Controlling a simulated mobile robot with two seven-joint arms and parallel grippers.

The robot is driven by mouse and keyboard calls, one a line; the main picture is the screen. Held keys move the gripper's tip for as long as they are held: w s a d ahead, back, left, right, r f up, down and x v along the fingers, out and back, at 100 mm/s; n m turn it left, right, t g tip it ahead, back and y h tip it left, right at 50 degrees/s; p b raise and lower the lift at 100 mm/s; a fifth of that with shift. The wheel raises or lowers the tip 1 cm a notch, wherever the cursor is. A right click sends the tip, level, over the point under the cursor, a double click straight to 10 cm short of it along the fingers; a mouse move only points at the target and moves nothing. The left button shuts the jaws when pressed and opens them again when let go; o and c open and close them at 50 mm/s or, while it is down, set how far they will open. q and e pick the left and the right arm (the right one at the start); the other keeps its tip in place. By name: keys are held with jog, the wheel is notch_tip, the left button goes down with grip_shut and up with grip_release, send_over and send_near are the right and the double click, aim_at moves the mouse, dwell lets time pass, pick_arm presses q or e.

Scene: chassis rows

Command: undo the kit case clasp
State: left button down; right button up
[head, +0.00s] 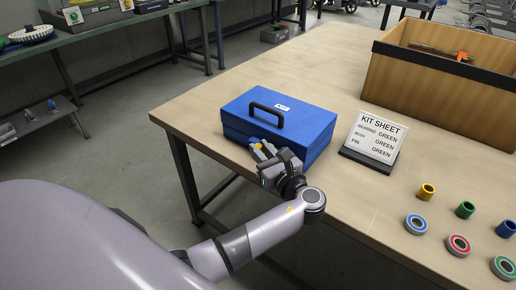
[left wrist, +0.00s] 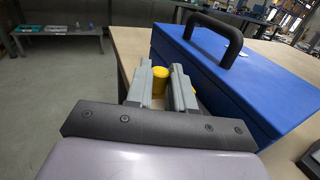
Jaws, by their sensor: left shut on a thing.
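The kit case (head: 281,121) is a closed blue box with a black handle on its lid, standing near the table's left edge. It fills the right of the left wrist view (left wrist: 215,75). My left gripper (head: 262,150) is at the case's near side. Its fingers are shut on a small yellow piece (left wrist: 160,78), which looks like the clasp. The fingers hide much of this piece, and I cannot see where it joins the case. My right gripper is not in view.
A kit sheet sign (head: 374,137) stands right of the case. Several coloured rings and bushes, such as a yellow bush (head: 426,192), lie at the table's near right. A wooden bin (head: 440,85) stands at the back right. The table behind the case is clear.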

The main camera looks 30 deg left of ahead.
pick_arm(q)
jog(key=shift+w+d+n+g+y, duration=0.1)
jog(key=shift+d+n+g+y, duration=0.15)
jog(key=shift+n+g+y, duration=0.35)
jog(key=shift+g, duration=0.5)
jog(key=shift+d+n+g, duration=0.1)
jog(key=shift+n+g, duration=0.2)
jog(key=shift+n, duration=0.1)
jog(key=c, duration=1.3)
grip_release()
jog(key=shift+o, duration=0.2)
